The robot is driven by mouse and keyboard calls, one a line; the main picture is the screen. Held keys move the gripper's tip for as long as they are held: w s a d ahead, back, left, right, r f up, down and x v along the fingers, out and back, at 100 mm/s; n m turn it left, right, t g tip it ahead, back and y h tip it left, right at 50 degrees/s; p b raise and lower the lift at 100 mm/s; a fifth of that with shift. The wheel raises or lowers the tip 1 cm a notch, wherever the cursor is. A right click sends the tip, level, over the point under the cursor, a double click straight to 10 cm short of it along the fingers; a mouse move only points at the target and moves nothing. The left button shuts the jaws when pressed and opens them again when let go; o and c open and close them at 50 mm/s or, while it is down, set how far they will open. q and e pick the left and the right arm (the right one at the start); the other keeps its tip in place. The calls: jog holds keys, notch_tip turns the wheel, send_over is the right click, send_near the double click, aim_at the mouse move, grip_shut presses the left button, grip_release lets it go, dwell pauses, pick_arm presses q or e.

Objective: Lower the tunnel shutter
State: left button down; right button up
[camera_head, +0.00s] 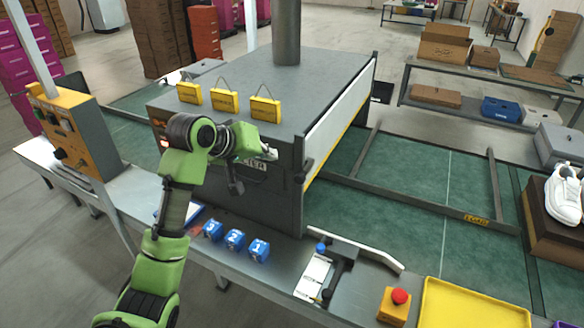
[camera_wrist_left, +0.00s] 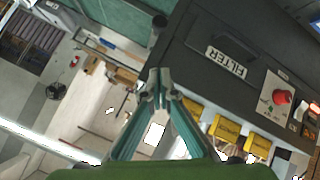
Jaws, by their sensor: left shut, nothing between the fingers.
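The grey tunnel (camera_head: 225,80) stands over the green belt. Its shutter (camera_head: 338,112) is a white panel with a yellow lower edge on the tunnel's right end. The lower edge sits above the belt, with a gap under it. A dark handle (camera_head: 305,171) sticks out at the shutter's near side. My left gripper (camera_head: 268,154) is at the tunnel's front face, left of that handle and apart from it. In the left wrist view its fingers (camera_wrist_left: 160,76) are together and empty, by the tunnel's dark edge near the FILTER label (camera_wrist_left: 226,62). My right gripper is not in view.
Yellow tags (camera_head: 224,102) stand on the tunnel top. Blue numbered blocks (camera_head: 235,240) lie on the front ledge. A red stop button (camera_head: 400,296) and a yellow tray (camera_head: 470,306) are at the lower right. A metal frame (camera_head: 420,200) lies over the belt right of the tunnel.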

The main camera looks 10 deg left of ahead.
pick_arm(q)
jog(key=w+d+f+p, duration=0.4)
jog(key=w+f, duration=0.2)
jog(key=f, duration=0.3)
jog(key=shift+w+d+p, duration=0.15)
jog(key=shift+d+p, duration=0.15)
jog(key=shift+p, duration=0.1)
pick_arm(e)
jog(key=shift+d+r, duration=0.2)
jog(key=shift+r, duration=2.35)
pick_arm(q)
jog(key=shift+f, duration=0.1)
jog(key=shift+f, duration=0.1)
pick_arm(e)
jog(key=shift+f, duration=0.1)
